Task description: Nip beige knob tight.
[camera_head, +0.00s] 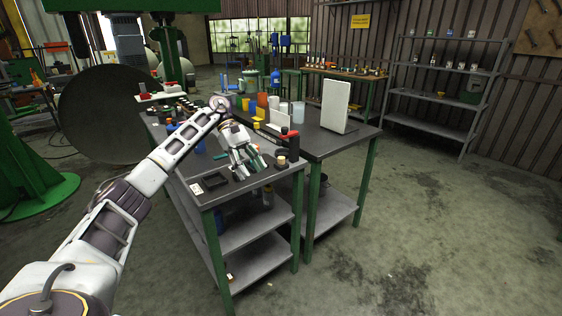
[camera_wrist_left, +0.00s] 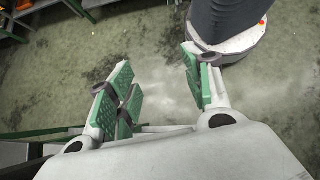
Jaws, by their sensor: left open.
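A small beige round piece (camera_head: 281,159), which looks like the beige knob, is near the front right edge of the dark workbench (camera_head: 222,197). It is too small to tell what it is fixed to or how tight it is. My left gripper (camera_head: 243,168) is over the front of the bench, to the left of the beige piece and apart from it. In the left wrist view its green-padded fingers (camera_wrist_left: 156,68) are spread with nothing between them. The beige piece is not in the left wrist view. My right gripper is not in view.
A black and red device (camera_head: 290,142) stands just behind the beige piece. A black tray (camera_head: 208,183) lies at the bench's front left. Several coloured containers (camera_head: 262,103) and an upright white panel (camera_head: 336,104) stand farther back. The floor at right is clear.

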